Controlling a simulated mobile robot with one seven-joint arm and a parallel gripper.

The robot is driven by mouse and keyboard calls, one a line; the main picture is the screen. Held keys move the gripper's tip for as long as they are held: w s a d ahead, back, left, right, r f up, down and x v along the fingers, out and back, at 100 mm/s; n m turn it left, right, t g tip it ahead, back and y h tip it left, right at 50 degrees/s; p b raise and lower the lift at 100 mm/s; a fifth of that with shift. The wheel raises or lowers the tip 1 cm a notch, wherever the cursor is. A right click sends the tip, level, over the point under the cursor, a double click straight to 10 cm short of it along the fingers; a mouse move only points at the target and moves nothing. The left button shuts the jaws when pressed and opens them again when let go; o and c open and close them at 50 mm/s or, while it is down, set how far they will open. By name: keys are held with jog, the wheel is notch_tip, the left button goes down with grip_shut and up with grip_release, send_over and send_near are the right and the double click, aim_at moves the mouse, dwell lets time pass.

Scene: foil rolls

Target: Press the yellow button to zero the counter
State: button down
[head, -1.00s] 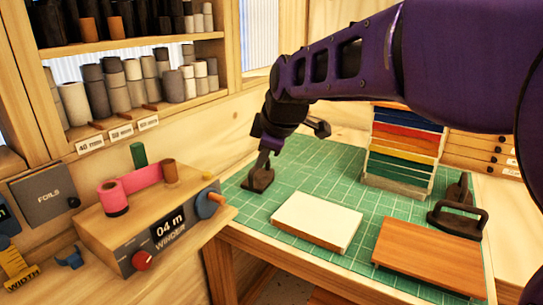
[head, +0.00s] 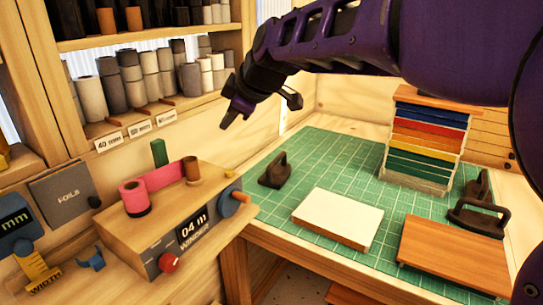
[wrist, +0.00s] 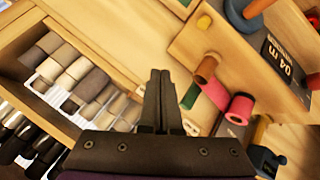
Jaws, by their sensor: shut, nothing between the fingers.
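The wooden winder (head: 150,225) stands on the left bench, and its counter display (head: 193,228) reads "04 m". A small yellow button (head: 229,173) sits on top near its right end; it also shows in the wrist view (wrist: 204,22) as a yellow knob. A pink foil strip runs between the pink roll (head: 134,196) and a brown spool (head: 192,168). My gripper (head: 230,114) is shut and empty, in the air above and behind the winder. In the wrist view its closed fingers (wrist: 160,78) point towards the winder side, apart from the button.
A red knob (head: 168,262) and a blue crank (head: 230,200) stick out from the winder. Shelves of foil rolls (head: 150,80) are close behind my gripper. The green mat (head: 285,222) holds a white block, a brown board, dark handled tools and a colourful rack.

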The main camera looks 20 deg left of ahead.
jog(key=shift+f, duration=0.1)
jog(key=b, duration=0.6)
send_over(229, 173)
jog(key=f, duration=0.7)
jog(key=shift+w+d+f, duration=0.1)
jog(key=shift+d+f, duration=0.25)
jog(key=shift+d, duration=0.05)
jog(key=shift+f+b, duration=0.35)
jog(key=shift+f, duration=0.15)
dwell(0.6)
jog(key=shift+f+b, duration=0.45)
jog(key=shift+b, duration=0.15)
jog(key=shift+f+b, duration=0.45)
jog(key=shift+b, duration=0.1)
dwell(0.5)
jog(key=shift+r, duration=0.1)
jog(key=shift+r+p, duration=0.55)
jog(key=shift+r, duration=0.25)
